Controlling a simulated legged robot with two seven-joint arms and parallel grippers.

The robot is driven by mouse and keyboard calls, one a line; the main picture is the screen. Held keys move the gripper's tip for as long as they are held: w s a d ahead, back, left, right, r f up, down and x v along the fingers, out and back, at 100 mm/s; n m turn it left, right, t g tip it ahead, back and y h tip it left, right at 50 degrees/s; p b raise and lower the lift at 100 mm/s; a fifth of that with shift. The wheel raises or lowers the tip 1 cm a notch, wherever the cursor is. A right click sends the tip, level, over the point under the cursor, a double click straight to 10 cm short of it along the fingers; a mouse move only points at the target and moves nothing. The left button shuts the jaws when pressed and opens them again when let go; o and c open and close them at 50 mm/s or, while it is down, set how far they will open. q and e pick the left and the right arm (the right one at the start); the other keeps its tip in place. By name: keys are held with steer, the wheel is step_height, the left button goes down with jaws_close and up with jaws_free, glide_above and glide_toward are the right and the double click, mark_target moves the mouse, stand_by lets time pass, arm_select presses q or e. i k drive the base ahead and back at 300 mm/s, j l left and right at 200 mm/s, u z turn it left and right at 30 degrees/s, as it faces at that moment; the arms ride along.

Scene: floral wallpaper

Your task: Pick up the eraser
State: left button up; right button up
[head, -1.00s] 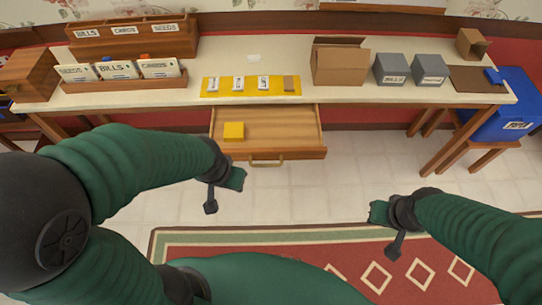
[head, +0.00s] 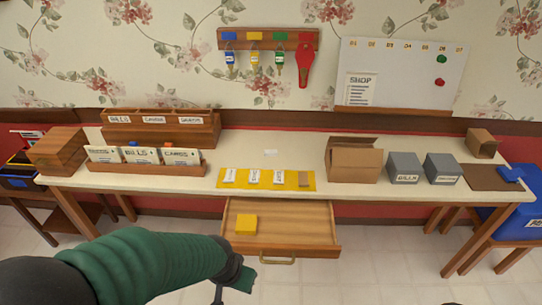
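No item is clearly marked as the eraser in the head view. I cannot tell which, if any, is the eraser. My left gripper (head: 232,285) is at the bottom edge of the view, in front of and below the drawer. Its parts look spread apart with nothing between them, though it is partly cut off. My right gripper is out of view.
The white table (head: 400,188) carries a card organizer (head: 160,130), an open cardboard box (head: 353,160), grey boxes (head: 404,167) and a yellow mat (head: 222,180). Above hang a key rack (head: 268,39) and a whiteboard (head: 415,75). The drawer juts out over clear floor.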

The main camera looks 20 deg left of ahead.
mark_target(271, 152)
steer(key=i+j+u, duration=0.1)
steer(key=u, duration=0.4)
steer(key=i+j+u, duration=0.1)
steer(key=u, duration=0.4)
steer(key=i+u, duration=0.15)
steer(key=u, duration=0.35)
